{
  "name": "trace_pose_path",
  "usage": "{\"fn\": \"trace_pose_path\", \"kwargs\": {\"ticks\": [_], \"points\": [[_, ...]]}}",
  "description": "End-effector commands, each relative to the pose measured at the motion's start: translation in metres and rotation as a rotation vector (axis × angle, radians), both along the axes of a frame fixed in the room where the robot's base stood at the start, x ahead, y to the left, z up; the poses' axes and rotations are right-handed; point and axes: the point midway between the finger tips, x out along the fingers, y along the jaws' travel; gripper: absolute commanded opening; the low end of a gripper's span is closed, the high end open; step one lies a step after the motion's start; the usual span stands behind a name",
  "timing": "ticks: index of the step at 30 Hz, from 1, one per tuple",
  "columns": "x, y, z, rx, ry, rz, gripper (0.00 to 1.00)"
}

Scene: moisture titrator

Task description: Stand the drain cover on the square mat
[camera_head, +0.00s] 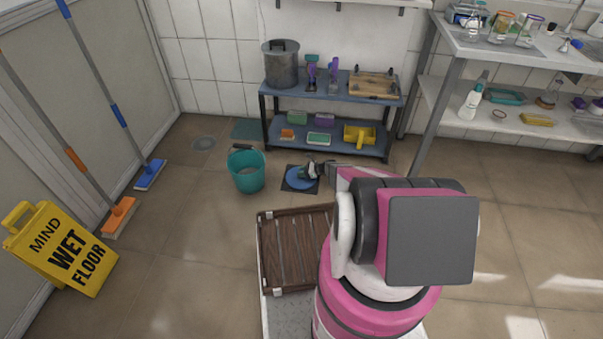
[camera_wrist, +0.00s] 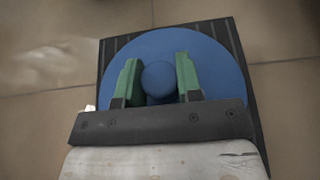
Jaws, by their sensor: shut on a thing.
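The drain cover (camera_head: 299,179) is a blue round disc with a central blue knob, and it shows large in the wrist view (camera_wrist: 215,68). It lies flat over the dark square mat (camera_head: 286,168), whose ribbed corners show around the disc in the wrist view (camera_wrist: 112,46). The disc covers most of the mat; I cannot tell whether its underside touches it. My gripper (camera_head: 312,170) is over the cover. Its green fingers (camera_wrist: 159,84) are on either side of the knob, shut on the cover. The wrist hides the disc's near edge.
A teal bucket (camera_head: 246,172) stands just left of the mat. A blue-topped shelf unit (camera_head: 333,98) is behind it. A slatted wooden crate (camera_head: 290,252) is in front. Mops and a yellow wet-floor sign (camera_head: 62,248) are at the left. Floor between sign and bucket is clear.

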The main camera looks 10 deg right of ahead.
Motion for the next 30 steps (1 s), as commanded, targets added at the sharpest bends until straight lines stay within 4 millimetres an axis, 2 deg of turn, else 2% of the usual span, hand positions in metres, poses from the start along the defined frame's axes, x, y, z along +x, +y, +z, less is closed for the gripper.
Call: {"fn": "trace_pose_path", "kwargs": {"ticks": [30], "points": [[0.0003, 0.0001, -0.0095, 0.001, 0.0, 0.0, 0.0]]}}
